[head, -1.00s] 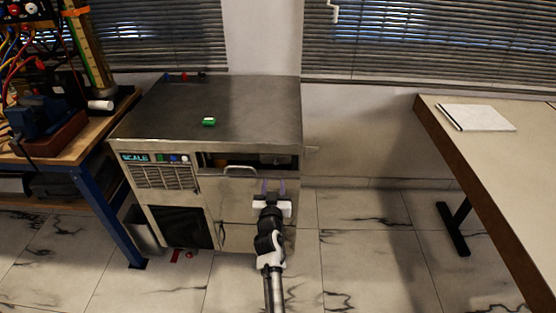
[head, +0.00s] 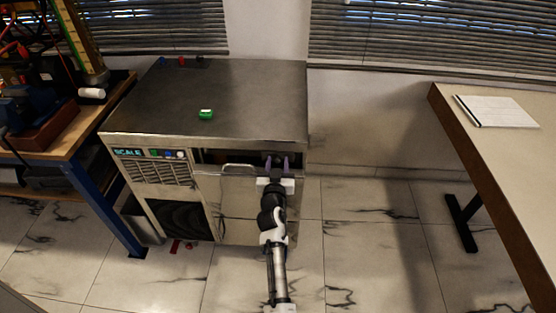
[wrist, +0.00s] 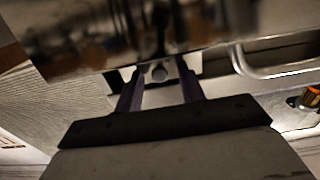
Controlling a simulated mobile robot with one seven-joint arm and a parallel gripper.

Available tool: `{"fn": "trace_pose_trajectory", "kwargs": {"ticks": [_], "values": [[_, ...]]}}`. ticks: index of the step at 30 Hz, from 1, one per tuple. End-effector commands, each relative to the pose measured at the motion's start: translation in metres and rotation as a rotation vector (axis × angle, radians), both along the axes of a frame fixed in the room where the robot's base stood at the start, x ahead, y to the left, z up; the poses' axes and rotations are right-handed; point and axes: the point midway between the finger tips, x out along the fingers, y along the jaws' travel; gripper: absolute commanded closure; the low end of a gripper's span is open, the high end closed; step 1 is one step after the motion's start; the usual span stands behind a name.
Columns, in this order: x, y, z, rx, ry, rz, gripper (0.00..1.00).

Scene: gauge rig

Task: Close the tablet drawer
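The steel cabinet (head: 240,90) stands in the middle of the head view. A drawer front (head: 232,190) with a bar handle (head: 238,166) is on its right half. A dark gap shows above this front, under the cabinet top, so the drawer looks partly open. My gripper (head: 277,163) is at the right end of that gap, right of the handle, with its purple fingers apart. In the wrist view, my gripper (wrist: 161,90) is open, a small round part shows between its fingers, and the handle (wrist: 280,68) is to the right. Contact cannot be told.
A green block (head: 206,114) lies on the cabinet top. A cluttered workbench (head: 70,142) stands at the left. A pale table (head: 500,160) with a white pad (head: 496,111) is at the right. Tiled floor (head: 370,255) between cabinet and table is clear.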

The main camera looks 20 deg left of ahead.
Motion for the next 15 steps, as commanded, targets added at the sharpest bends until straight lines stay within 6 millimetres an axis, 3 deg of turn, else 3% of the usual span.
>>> {"fn": "trace_pose_trajectory", "kwargs": {"ticks": [7, 15], "values": [[-0.0001, 0.0001, -0.0002, 0.000, 0.000, 0.000, 0.61], [-0.0002, 0.0002, -0.0001, 0.000, 0.000, 0.000, 0.95]]}}
